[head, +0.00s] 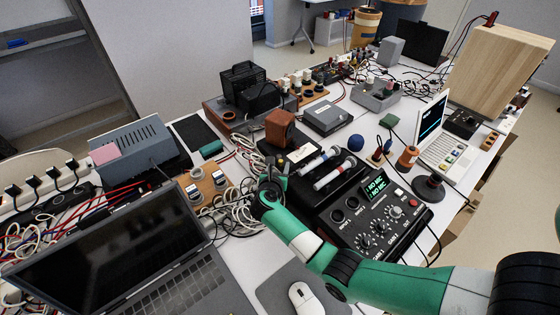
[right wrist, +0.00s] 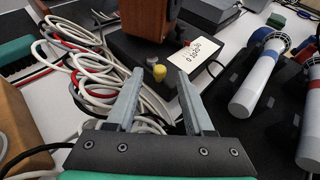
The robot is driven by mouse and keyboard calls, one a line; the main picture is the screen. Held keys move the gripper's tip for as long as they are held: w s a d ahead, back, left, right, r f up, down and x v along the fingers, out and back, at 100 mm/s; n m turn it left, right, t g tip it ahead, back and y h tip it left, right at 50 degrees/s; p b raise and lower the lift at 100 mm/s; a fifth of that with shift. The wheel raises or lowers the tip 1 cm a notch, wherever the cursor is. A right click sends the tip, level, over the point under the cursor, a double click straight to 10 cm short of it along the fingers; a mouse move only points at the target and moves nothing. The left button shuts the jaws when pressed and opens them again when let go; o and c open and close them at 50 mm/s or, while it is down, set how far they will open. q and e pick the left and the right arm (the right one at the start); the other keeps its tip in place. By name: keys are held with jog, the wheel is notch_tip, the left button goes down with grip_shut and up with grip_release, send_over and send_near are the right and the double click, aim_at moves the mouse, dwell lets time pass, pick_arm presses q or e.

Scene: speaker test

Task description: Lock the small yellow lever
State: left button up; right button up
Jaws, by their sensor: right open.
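A small yellow knob-like part (right wrist: 159,72), likely the lever, shows in the right wrist view on the near side of a dark box (right wrist: 128,48). A brown block and a card with writing (right wrist: 194,54) are on that box. My right gripper (right wrist: 160,88) is open and empty. Its fingertips point toward the yellow part, which shows between them and beyond, apparently apart from both. In the head view my right gripper (head: 270,186) is in front of the box, and the yellow part is too small to make out. My left gripper is not in view.
White and red cables (right wrist: 85,60) crowd the left of my right gripper. A laptop (head: 110,255) and mouse (head: 304,298) are at the front. The table is crowded.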

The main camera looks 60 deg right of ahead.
jog(key=p+v, duration=0.3)
jog(key=v, duration=0.6)
